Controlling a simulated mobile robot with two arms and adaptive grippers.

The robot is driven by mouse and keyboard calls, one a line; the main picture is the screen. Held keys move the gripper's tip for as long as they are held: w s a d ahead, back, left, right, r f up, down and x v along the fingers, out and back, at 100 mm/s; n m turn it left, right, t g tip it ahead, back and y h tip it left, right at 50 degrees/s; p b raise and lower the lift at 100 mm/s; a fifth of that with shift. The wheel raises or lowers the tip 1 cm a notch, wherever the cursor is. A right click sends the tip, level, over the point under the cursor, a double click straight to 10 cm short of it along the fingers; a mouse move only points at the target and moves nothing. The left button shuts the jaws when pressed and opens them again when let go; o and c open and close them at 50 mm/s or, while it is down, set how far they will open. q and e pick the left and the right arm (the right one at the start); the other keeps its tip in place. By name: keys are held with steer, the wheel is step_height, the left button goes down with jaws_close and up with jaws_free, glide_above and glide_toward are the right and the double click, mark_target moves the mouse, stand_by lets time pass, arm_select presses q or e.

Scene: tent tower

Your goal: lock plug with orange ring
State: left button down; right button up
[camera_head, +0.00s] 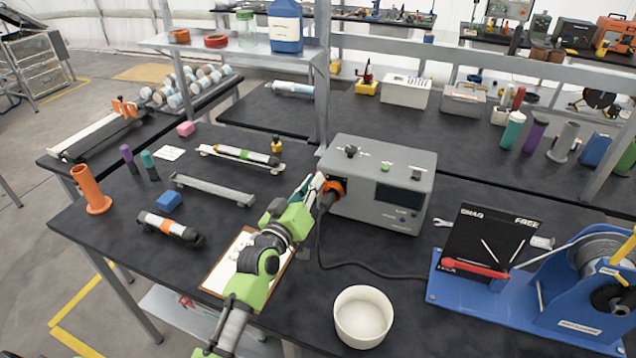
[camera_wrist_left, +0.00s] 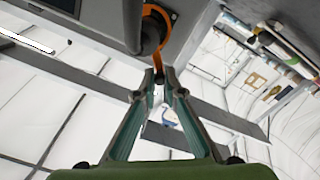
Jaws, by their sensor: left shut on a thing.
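A grey box (camera_head: 380,185) with a dark screen and knobs stands on the black table. The orange ring (camera_head: 337,186) is on its left side, around a black plug (camera_head: 325,202) whose cable drops to the table. In the left wrist view the orange ring (camera_wrist_left: 170,14) circles the dark plug (camera_wrist_left: 152,35), and an orange tab reaches down from it. My left gripper (camera_head: 317,187) is beside the ring. In the wrist view its fingertips (camera_wrist_left: 158,76) close on the end of the tab. Whether the ring is locked cannot be told. My right gripper is not in view.
A white bowl (camera_head: 363,316) stands in front of the box. A clipboard (camera_head: 245,262) lies under my left arm. The black cable (camera_head: 370,266) runs right across the table towards a blue winch stand (camera_head: 520,300). A metal post (camera_head: 322,80) rises behind the gripper.

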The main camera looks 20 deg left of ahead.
arm_select(q)
steer(key=shift+a+f+n+y+b, duration=0.1)
steer(key=shift+a+f+n+b, duration=0.5)
steer(key=shift+n, duration=1.15)
steer(key=shift+a+f+n+y+b, duration=0.15)
steer(key=shift+f+n+b, duration=0.15)
steer(key=shift+f+n, duration=1.1)
steer(key=shift+a+f+n+y+b, duration=0.1)
steer(key=shift+a+f+n+b, duration=0.3)
steer(key=shift+n, duration=1.65)
steer(key=shift+d+f, duration=0.1)
steer(key=c, duration=2.1)
jaws_free()
steer(key=s, duration=1.2)
steer(key=shift+a+f, duration=0.2)
steer(key=shift+f, duration=0.05)
